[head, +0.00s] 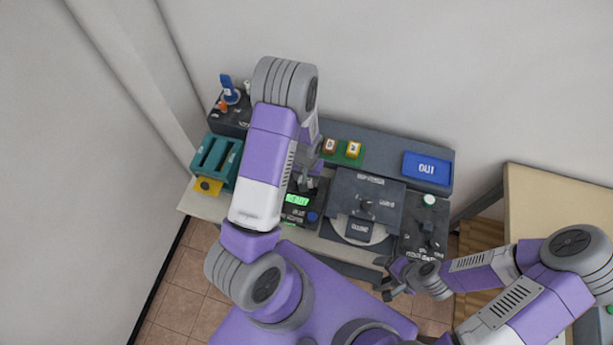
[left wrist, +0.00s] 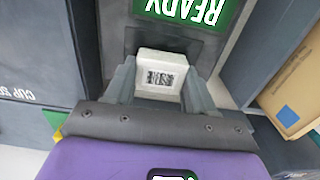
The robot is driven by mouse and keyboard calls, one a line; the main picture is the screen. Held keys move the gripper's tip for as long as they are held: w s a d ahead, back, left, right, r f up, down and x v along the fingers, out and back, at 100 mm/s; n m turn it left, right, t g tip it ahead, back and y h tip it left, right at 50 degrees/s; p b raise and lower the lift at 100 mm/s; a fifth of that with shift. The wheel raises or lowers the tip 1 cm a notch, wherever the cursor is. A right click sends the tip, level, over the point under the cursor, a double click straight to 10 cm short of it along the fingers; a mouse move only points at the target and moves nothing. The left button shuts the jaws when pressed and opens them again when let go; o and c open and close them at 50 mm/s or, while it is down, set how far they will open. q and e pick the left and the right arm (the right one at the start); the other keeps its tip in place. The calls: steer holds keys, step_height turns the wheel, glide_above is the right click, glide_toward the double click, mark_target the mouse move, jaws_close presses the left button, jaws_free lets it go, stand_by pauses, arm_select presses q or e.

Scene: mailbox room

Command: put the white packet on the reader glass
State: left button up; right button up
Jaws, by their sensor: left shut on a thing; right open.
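The white packet (left wrist: 161,76) has a black barcode on the face toward the wrist camera. My left gripper (left wrist: 160,92) is shut on it, with one finger on each side. In the head view the left gripper (head: 309,182) is over the reader, close to its green READY display (head: 297,199), and the packet cannot be made out there. A dark panel (left wrist: 160,38), likely the reader glass, lies just beyond the packet, below the READY display (left wrist: 190,10). I cannot tell whether they touch. My right gripper (head: 391,285) is open and empty near the bench's front edge.
A dark grey cup station (head: 367,185) stands right of the reader. A teal slotted box (head: 216,156) is at the left. A blue OUT tray (head: 427,168) is at the back right. A tan box (left wrist: 294,88) shows at right in the wrist view.

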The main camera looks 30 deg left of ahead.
arm_select(q)
steer(key=shift+f+b, duration=0.4)
steer(key=shift+f, duration=0.05)
steer(key=o, duration=1.4)
steer(key=shift+c, duration=0.2)
steer(key=shift+r+p, duration=2.3)
steer(key=shift+r, duration=0.75)
steer(key=shift+s+f, duration=0.1)
